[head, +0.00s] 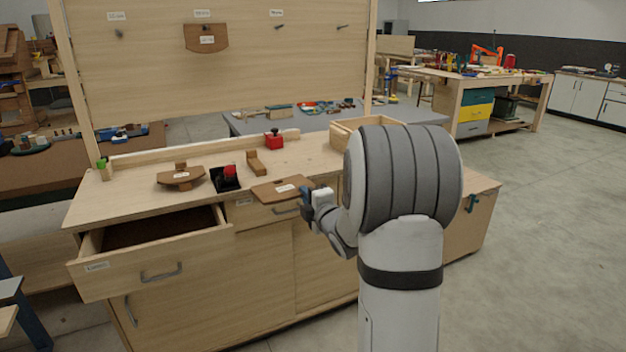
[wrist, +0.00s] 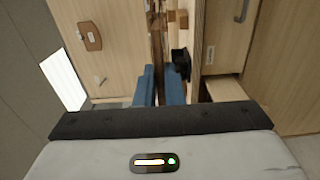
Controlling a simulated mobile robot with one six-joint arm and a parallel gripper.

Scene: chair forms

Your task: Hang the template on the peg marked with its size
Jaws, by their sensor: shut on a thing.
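My gripper (head: 308,195) is shut on a flat brown wooden template (head: 278,189) with a white label too small to read. It holds the template roughly flat, in front of the bench's front edge and above the drawer fronts. In the wrist view the blue fingers (wrist: 159,88) hold the template (wrist: 157,45), seen edge-on. The upright board (head: 240,75) carries a row of pegs: a left peg (head: 120,34), a third peg (head: 280,27) and a right peg (head: 342,27), all bare. Another brown template (head: 206,43) hangs at the second place. The small labels above are unreadable.
On the bench top (head: 130,197) are a curved brown piece (head: 180,178), a black holder with a red top (head: 228,180), a wooden block (head: 255,163) and a red object (head: 274,140). An open drawer (head: 150,262) juts out at left. An open wooden box (head: 345,133) stands at right.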

